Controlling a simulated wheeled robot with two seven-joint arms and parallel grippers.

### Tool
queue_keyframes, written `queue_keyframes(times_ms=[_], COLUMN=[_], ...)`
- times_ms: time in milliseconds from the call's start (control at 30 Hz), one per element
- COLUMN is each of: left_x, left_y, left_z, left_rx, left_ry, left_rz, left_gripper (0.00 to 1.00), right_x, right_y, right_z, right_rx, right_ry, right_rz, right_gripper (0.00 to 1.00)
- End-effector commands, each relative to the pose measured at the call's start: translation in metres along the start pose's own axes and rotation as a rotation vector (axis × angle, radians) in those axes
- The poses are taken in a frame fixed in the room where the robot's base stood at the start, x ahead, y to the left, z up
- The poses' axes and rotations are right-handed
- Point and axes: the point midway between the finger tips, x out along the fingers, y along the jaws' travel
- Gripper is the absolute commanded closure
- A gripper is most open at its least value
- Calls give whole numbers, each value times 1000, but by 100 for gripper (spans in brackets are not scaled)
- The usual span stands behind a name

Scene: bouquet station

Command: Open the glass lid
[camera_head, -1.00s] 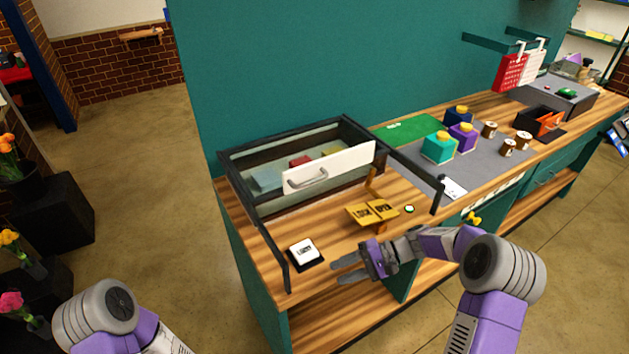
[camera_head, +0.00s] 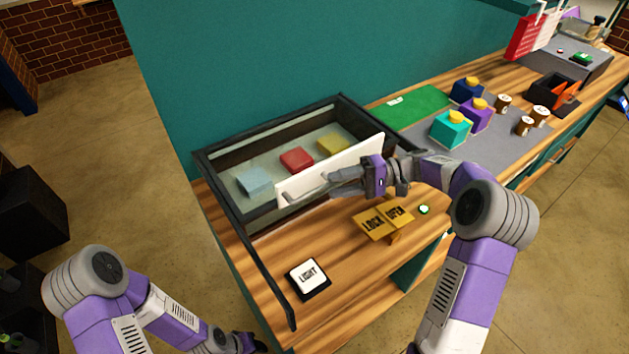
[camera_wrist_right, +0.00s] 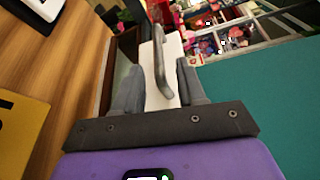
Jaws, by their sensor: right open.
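The glass case (camera_head: 232,141) has a dark frame and holds blue, red and yellow blocks. A white panel (camera_head: 345,160) stands along its front, with a grey bar handle (camera_head: 305,193) near the panel's left end. The handle (camera_wrist_right: 161,58) and white panel (camera_wrist_right: 173,72) also show in the right wrist view. My right gripper (camera_head: 333,184) is open at the handle. In the right wrist view, its spread fingers (camera_wrist_right: 158,82) point along either side of the handle's near end; contact is unclear. My left gripper (camera_head: 243,344) is low at the bottom edge, its jaws unclear.
A LIGHT button (camera_head: 308,277) and a yellow LOCK/OPEN sign (camera_head: 384,222) are on the wooden counter before the case. A small green-lit button (camera_head: 424,209) is right of the sign. Teal (camera_head: 451,130) and purple (camera_head: 477,115) boxes stand farther right. Dark bars extend forward from the case.

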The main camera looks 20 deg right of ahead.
Motion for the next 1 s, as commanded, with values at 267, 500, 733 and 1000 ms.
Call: queue_keyframes(times_ms=[267, 500, 733, 1000], left_x=[3, 4, 4, 4], left_y=[-1, -2, -2, -2], left_z=[0, -1, -1, 0], left_rx=[0, 0, 0, 0], left_ry=[1, 1, 1, 1], left_rz=[0, 0, 0, 0], left_gripper=[57, 57, 57, 57], right_x=[44, 57, 57, 56], right_y=[1, 1, 1, 1], right_z=[0, 0, 0, 0], right_rx=[1, 1, 1, 2], right_ry=[-3, 0, 0, 0], right_rz=[1, 1, 1, 1], right_gripper=[60, 60, 64, 100])
